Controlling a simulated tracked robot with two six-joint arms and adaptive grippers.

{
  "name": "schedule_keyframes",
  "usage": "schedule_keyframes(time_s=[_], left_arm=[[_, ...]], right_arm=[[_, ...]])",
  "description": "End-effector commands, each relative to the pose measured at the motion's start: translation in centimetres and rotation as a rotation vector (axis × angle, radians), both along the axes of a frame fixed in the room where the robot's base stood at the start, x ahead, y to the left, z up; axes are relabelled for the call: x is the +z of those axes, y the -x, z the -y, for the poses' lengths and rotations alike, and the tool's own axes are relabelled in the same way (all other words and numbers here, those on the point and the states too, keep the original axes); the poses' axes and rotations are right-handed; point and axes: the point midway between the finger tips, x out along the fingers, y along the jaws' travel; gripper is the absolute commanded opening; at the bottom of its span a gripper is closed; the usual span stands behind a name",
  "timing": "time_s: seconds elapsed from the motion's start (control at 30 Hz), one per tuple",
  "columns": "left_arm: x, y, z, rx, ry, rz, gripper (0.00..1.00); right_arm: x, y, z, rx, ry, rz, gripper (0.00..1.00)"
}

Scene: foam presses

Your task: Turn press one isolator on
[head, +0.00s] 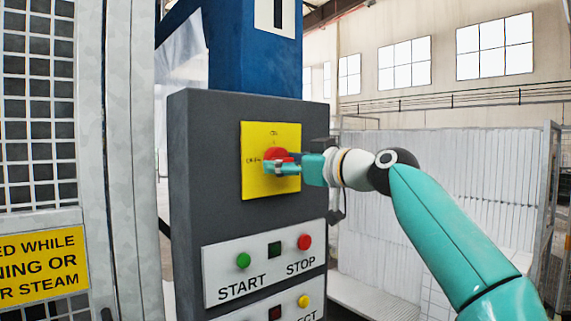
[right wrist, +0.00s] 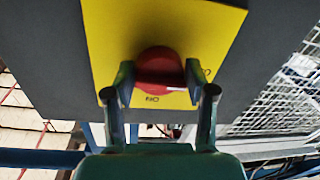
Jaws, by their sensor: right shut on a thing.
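The isolator is a red rotary knob (head: 278,154) on a yellow plate (head: 287,131) on the dark grey press control box. The plate is marked ON at the top and OFF at the left. My right gripper (head: 283,167) is at the knob, shut on it. In the right wrist view the knob (right wrist: 158,62) sits between the two fingers (right wrist: 158,80), one on each side. There the picture is turned over, with ON below the knob and OFF partly hidden at the right. I cannot tell clearly which mark the knob points to. My left gripper is not in view.
Below the plate is a white panel with a green START button (head: 243,260) and a red STOP button (head: 304,241). A lower panel has a yellow button (head: 303,301). A mesh guard (head: 38,110) with a yellow warning sign (head: 43,264) stands at the left.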

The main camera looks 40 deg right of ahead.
Motion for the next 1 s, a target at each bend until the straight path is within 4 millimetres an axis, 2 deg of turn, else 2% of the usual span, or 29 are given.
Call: schedule_keyframes(time_s=[0.37, 1.0], left_arm=[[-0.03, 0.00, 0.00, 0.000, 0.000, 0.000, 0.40], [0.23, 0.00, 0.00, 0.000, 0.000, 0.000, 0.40]], right_arm=[[0.12, 0.08, 0.01, -0.004, -0.172, -0.008, 0.20], [0.12, 0.09, -0.31, -0.002, -0.762, -0.054, 0.20]])
